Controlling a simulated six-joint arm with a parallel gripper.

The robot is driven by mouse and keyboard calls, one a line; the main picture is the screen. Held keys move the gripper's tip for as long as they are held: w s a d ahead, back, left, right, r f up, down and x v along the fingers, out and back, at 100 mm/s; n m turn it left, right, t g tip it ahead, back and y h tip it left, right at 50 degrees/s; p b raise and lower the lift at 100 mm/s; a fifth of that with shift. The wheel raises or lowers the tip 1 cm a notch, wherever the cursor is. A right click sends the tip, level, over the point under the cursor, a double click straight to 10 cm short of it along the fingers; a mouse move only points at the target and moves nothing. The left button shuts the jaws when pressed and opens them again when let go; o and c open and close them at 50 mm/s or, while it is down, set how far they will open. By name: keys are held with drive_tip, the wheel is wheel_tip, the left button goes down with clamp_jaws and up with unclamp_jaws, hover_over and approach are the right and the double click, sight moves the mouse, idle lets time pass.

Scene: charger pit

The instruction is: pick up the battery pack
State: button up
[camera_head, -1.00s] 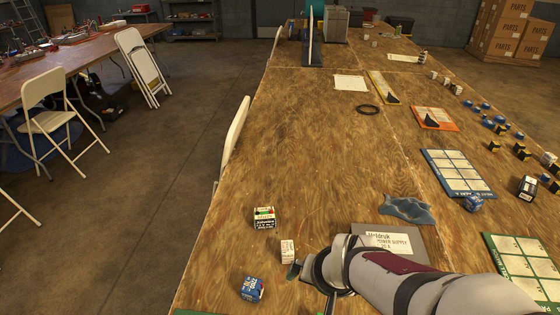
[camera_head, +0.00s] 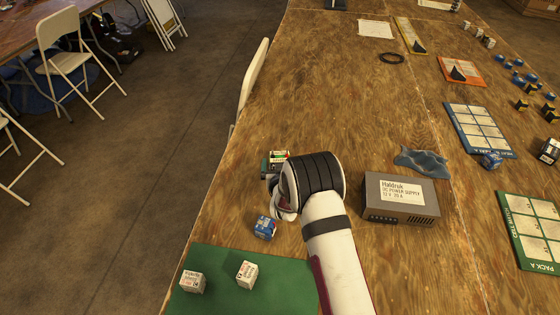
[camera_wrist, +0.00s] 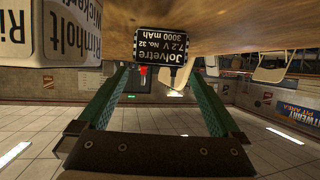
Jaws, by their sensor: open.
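In the head view a black pack with a red, white and green top (camera_head: 279,156) stands on the table, partly hidden by my gripper (camera_head: 268,170). In the wrist view the green fingers of my gripper (camera_wrist: 159,73) are apart, and the pack appears just ahead of their tips, framed between them. I cannot tell whether either finger touches it.
A blue box (camera_head: 265,227) stands close to my wrist. A green mat (camera_head: 225,300) holds two white boxes (camera_head: 192,281). A grey power supply (camera_head: 400,198) and a blue cloth (camera_head: 421,161) lie right of my arm.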

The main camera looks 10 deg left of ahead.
sight(280, 157)
drive_tip(key=x, duration=0.5)
drive_tip(key=shift+w+f, duration=0.1)
drive_tip(key=shift+f, duration=0.1)
drive_tip(key=shift+r, duration=0.1)
drive_tip(key=c, duration=1.6)
